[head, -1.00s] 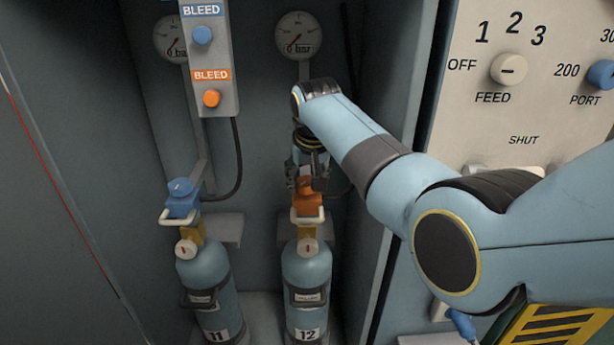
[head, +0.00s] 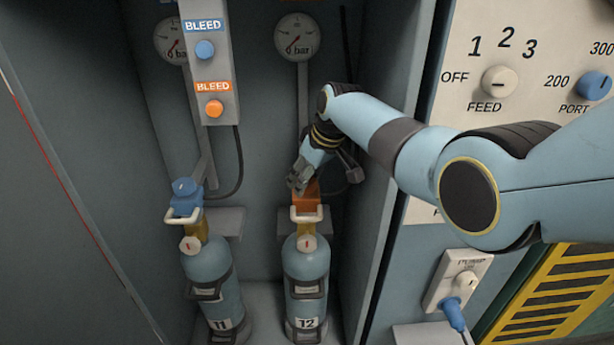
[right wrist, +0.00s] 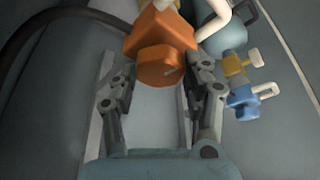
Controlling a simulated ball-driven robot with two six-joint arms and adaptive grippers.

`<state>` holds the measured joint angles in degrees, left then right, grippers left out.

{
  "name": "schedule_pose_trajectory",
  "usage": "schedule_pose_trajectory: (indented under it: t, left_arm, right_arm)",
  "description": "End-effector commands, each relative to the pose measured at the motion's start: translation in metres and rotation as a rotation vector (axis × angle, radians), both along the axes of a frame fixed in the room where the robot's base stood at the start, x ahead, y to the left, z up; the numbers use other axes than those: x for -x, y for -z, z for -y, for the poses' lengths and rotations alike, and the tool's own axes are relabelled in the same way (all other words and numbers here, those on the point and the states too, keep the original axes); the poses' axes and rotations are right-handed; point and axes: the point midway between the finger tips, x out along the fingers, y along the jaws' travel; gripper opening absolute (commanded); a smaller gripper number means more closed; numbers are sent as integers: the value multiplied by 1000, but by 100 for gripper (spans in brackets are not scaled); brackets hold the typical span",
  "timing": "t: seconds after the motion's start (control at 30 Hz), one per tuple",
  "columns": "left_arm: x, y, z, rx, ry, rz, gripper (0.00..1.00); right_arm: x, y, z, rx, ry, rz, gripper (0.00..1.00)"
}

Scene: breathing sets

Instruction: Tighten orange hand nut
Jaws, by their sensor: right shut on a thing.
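The orange hand nut (right wrist: 160,66) shows in the right wrist view as a rounded knob on an orange block (right wrist: 158,32). In the head view the orange block (head: 306,203) sits on top of cylinder 12 (head: 306,262), with the nut mostly hidden by the fingers. My right gripper (head: 298,182) comes down on it from above, tilted. In the right wrist view, the right gripper's fingers (right wrist: 158,82) stand on either side of the nut, shut on it. My left gripper is in neither view.
Cylinder 11 (head: 209,268) with a blue fitting (head: 185,195) stands to the left. A bleed panel (head: 208,60) hangs above it. Two gauges are on the back wall, the right one (head: 295,37) reading near 0 bar. A control panel (head: 520,60) is at the right.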

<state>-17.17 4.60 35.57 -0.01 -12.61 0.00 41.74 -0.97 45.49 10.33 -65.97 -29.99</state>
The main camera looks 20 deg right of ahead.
Motion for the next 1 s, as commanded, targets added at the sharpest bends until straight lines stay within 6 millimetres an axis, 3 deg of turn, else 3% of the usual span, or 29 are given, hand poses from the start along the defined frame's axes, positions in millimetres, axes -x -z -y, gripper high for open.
schedule_pose_trajectory:
  t: [0.57,0.6,0.7,0.77,1.0]
  left_arm:
    - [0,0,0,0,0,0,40]
    - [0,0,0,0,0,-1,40]
    - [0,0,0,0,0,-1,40]
    - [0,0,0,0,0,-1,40]
    - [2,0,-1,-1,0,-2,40]
  right_arm:
    - [0,0,0,1,-35,2,17]
    - [0,0,0,1,-35,2,54]
    - [0,0,0,1,-34,1,67]
    - [0,0,0,1,-34,1,73]
    - [0,0,0,1,-33,0,73]
